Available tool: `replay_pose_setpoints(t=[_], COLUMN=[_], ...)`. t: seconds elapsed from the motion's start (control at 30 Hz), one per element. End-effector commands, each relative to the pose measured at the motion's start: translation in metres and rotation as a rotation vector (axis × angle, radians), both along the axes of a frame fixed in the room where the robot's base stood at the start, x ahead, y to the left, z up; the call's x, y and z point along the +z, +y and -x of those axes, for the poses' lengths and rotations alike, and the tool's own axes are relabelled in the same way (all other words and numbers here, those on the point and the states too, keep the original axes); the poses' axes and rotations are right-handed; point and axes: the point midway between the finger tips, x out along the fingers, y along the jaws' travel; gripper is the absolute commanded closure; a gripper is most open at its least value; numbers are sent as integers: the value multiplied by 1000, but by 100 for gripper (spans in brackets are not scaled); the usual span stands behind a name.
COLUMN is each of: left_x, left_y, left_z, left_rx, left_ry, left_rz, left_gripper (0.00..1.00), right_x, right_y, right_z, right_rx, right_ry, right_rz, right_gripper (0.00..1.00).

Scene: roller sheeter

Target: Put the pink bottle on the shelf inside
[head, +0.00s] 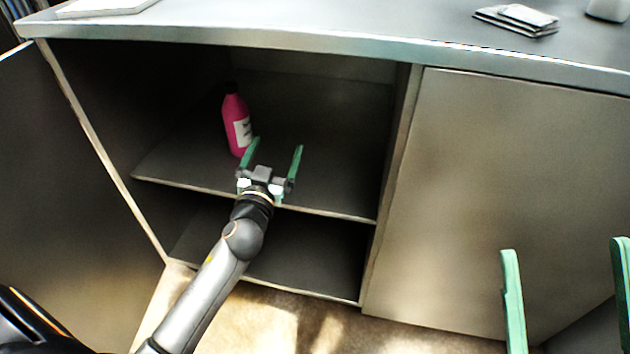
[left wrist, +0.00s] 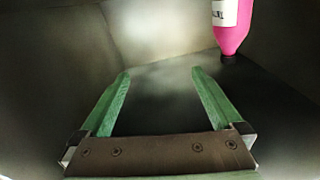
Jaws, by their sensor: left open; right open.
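The pink bottle (head: 236,122) with a white label and dark cap stands upright on the upper shelf (head: 330,200) inside the open cabinet. In the left wrist view the bottle (left wrist: 231,30) shows at the top right, beyond and apart from the fingers. My left gripper (head: 275,150) is open and empty at the shelf's front, with its green fingers just right of the bottle in the head view; it also shows in the left wrist view (left wrist: 158,85). My right gripper (head: 565,255) is open and empty at the lower right, outside the cabinet.
The cabinet's left door (head: 70,190) stands open and its right door (head: 490,190) is shut. A lower compartment (head: 290,255) lies below the shelf. The shelf right of the bottle is clear.

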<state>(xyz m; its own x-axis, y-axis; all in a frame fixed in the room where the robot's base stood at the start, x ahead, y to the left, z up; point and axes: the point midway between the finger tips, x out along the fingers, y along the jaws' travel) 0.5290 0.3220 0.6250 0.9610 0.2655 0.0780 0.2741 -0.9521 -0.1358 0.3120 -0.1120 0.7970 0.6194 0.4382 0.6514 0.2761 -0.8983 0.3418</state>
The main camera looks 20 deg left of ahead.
Motion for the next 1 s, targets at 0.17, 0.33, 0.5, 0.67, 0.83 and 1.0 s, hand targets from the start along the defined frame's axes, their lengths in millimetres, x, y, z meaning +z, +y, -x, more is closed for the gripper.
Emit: replay_pose_setpoints(t=[0.17,0.33,0.5,0.67,0.83,1.0], left_x=[61,130,167,173,174,195], left_y=[-140,-200,-210,-210,-210,-208], left_z=[78,166,211,217,217,217], left_rx=[-479,-682,-718,-719,-719,-718], left_ry=[-214,-501,-664,-690,-688,-696], left_rz=[-169,-209,-201,-201,-202,-189], left_gripper=[0,0,0,0,0,6], right_x=[0,0,0,0,2,22], right_y=[0,0,0,0,0,-2], right_z=[0,0,0,0,0,0], right_rx=[-1,-1,-1,-1,-1,4], right_ry=[0,0,0,0,0,1], right_rz=[1,0,0,0,0,-15], right_gripper=[0,0,0,0,0,6])
